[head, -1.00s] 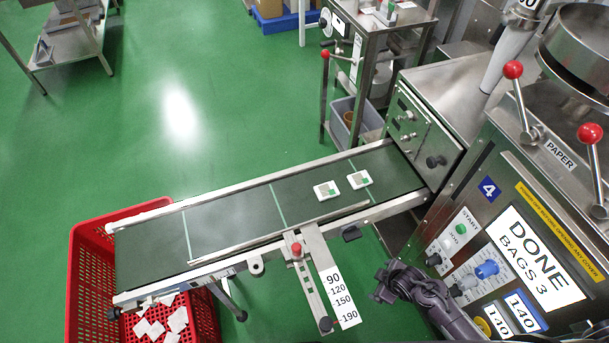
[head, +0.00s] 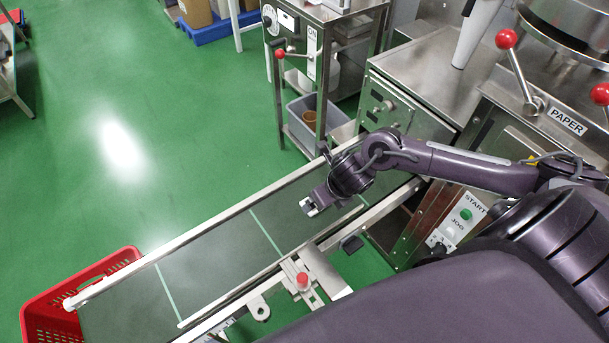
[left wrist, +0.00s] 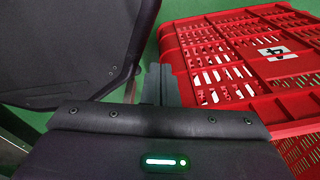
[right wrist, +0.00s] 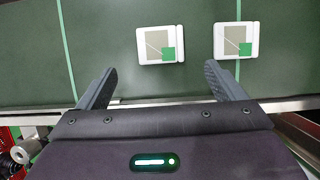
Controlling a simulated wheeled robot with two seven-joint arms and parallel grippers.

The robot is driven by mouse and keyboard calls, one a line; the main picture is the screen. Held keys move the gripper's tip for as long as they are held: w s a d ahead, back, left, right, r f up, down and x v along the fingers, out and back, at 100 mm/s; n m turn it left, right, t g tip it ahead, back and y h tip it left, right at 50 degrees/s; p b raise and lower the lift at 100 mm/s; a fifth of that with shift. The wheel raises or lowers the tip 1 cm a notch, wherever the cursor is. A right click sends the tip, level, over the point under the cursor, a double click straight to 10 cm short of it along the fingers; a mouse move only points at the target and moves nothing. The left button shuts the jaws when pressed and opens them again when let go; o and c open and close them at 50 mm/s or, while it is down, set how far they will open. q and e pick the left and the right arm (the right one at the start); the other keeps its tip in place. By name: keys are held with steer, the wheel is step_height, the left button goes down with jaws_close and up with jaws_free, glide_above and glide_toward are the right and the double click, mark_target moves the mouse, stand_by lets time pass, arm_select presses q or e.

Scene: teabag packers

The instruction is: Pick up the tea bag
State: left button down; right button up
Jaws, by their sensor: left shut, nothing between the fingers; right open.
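Two white tea bag packets with green corners lie on the dark green conveyor belt (right wrist: 100,40) in the right wrist view. The left packet (right wrist: 152,34) is ahead of the gap between my right fingers, and the right packet (right wrist: 231,32) is ahead of the right finger. My right gripper (right wrist: 160,72) is open and empty, short of both packets. In the head view my right gripper (head: 308,207) hangs over the belt, and the arm hides the packets. My left gripper (left wrist: 160,85) is shut and empty beside the red crate (left wrist: 200,65), not visible in the head view.
The red crate (head: 35,315) stands at the belt's left end. A metal rail with a red-knobbed guide (head: 302,280) runs along the near side. The machine with the START panel (head: 466,214) stands at the right. A grey bin (head: 298,120) is behind the belt.

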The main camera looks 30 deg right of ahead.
steer(key=x, duration=0.3)
steer(key=shift+s+f, duration=0.15)
steer(key=shift+s, duration=0.1)
steer(key=x, duration=0.2)
steer(key=shift+w+d+f, duration=0.1)
steer(key=shift+f, duration=0.2)
steer(key=shift+w+f, duration=0.15)
steer(key=shift+f, duration=0.25)
arm_select(q)
steer(key=shift+s+d+f, duration=0.15)
steer(key=shift+s+d, duration=0.35)
steer(key=shift+d, duration=0.15)
arm_select(e)
steer(key=c, duration=1.1)
